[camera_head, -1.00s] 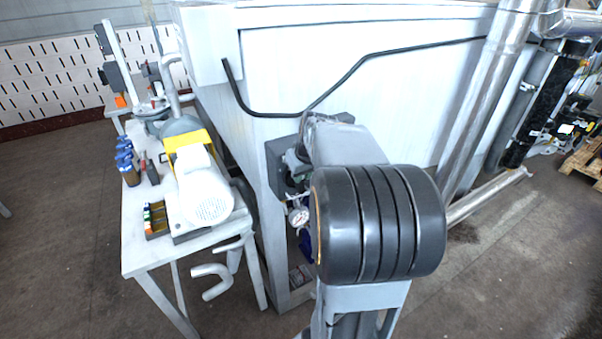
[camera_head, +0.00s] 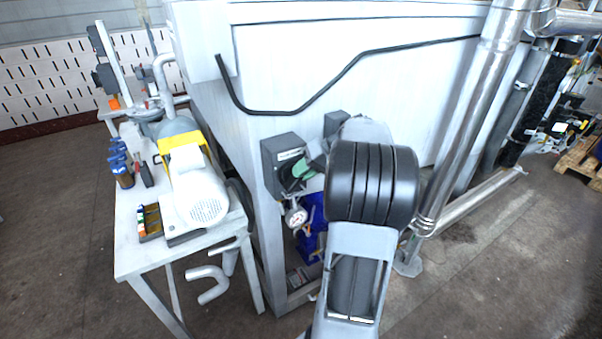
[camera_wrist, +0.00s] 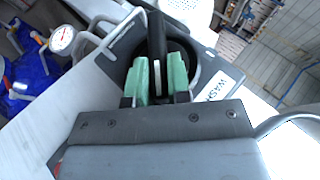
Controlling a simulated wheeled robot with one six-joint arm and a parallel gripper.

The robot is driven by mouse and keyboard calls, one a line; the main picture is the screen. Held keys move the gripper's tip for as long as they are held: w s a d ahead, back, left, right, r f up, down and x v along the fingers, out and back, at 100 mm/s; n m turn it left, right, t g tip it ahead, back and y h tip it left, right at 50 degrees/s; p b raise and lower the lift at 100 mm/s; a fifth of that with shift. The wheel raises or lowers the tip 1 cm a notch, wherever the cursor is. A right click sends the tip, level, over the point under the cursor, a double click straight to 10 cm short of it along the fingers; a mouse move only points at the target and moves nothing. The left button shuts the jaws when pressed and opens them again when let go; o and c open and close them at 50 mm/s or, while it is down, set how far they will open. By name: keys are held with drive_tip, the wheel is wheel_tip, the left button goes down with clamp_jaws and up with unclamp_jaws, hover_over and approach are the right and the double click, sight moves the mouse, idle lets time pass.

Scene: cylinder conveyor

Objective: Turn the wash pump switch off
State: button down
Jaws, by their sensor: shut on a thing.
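The wash pump switch is a dark grey box (camera_head: 270,168) with a pale label, on the front left corner of the big white machine in the head view. In the head view my gripper (camera_head: 301,170) is at the box's face, and the handle cannot be made out there.
A second dark box (camera_head: 336,122) sits right of the switch, behind my arm. A pressure gauge (camera_head: 296,216) and blue parts (camera_head: 312,220) are just below. A white table (camera_head: 130,255) with a motor pump (camera_head: 200,195) stands left. A black cable (camera_head: 320,92) runs along the machine.

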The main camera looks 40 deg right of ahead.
drive_tip(key=y, duration=0.1)
drive_tip(key=f+m+t+y, duration=0.1)
drive_tip(key=y, duration=0.1)
drive_tip(key=y+b, duration=0.1)
drive_tip(key=shift+d+f+t+y, duration=0.15)
drive_tip(key=shift+d+t+y, duration=0.15)
drive_tip(key=shift+d+y, duration=0.1)
drive_tip(key=shift+f+m+t+y, duration=0.2)
drive_tip(key=shift+m+t+y, duration=0.2)
drive_tip(key=shift+y, duration=0.4)
drive_tip(key=shift+f+m+t+y, duration=0.15)
drive_tip(key=shift+m+t+y, duration=0.2)
drive_tip(key=shift+y, duration=0.45)
drive_tip(key=c, duration=1.1)
unclamp_jaws()
drive_tip(key=shift+o, duration=0.2)
drive_tip(key=shift+d, duration=0.1)
